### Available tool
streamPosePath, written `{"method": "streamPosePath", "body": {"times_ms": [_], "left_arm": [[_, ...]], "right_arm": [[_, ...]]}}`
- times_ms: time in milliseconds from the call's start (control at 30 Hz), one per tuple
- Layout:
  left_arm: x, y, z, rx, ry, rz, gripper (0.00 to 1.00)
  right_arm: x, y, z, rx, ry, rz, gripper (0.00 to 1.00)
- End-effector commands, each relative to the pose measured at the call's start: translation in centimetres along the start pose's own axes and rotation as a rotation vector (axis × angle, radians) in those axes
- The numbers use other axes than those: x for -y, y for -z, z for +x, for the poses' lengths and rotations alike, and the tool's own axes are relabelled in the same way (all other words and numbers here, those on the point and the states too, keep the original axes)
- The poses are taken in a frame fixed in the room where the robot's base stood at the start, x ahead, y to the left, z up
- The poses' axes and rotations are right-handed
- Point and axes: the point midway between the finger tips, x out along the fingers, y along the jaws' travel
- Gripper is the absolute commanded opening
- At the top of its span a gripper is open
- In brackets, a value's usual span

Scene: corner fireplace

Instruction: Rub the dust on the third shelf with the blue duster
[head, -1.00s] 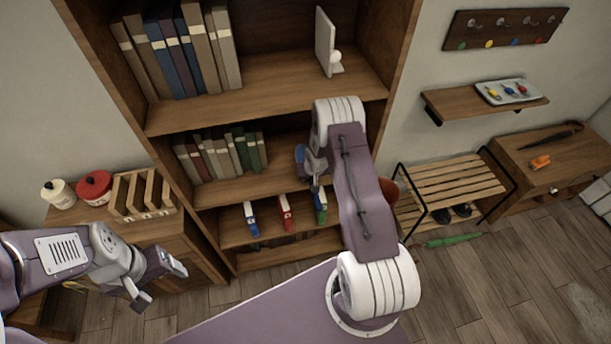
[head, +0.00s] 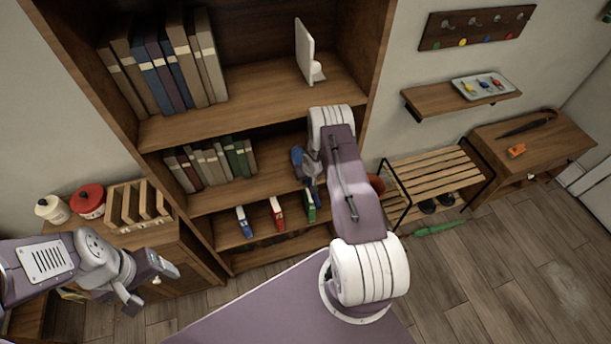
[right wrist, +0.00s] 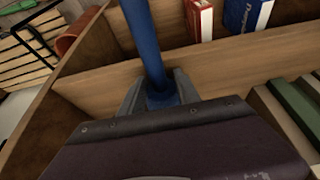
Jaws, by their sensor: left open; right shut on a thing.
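My right gripper (right wrist: 162,92) is shut on the blue duster (right wrist: 146,40). Its blue shaft runs out of the top of the right wrist view, so the dusting end is out of that view. In the head view a blue part (head: 297,157) shows beside my right wrist, in front of the bookcase's small-book shelf (head: 262,187). My arm hides much of that area. Below is a shelf (head: 229,240) with blue, red and green boxes. I cannot make out dust on the shelves. My left gripper (head: 150,283) is open and empty at lower left, in front of the side cabinet.
Large books (head: 165,65) and a white bookend (head: 305,52) stand on the upper shelf. Jars (head: 88,200) and a wooden rack (head: 138,208) top the left cabinet. A slatted shoe bench (head: 432,172) stands right of the bookcase. The floor at right is open, with a pale patch.

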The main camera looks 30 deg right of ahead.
Motion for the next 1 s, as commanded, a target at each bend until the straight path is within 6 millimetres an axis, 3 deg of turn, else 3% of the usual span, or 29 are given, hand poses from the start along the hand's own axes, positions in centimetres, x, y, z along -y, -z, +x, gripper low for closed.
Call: {"method": "streamPosePath", "body": {"times_ms": [167, 600, 1000], "left_arm": [[0.0, 0.1, -0.5, 0.000, 0.000, 0.000, 0.75], [-0.1, 0.6, -5.3, 0.000, 0.000, 0.000, 0.75], [-0.1, 0.6, -5.6, 0.000, 0.000, 0.000, 0.75]], "right_arm": [[0.0, 0.2, -0.5, -0.001, 0.000, -0.001, 0.01], [0.1, 2.3, -5.5, 0.000, 0.000, -0.001, 0.01], [0.1, 2.5, -6.0, -0.001, 0.000, -0.001, 0.01]]}}
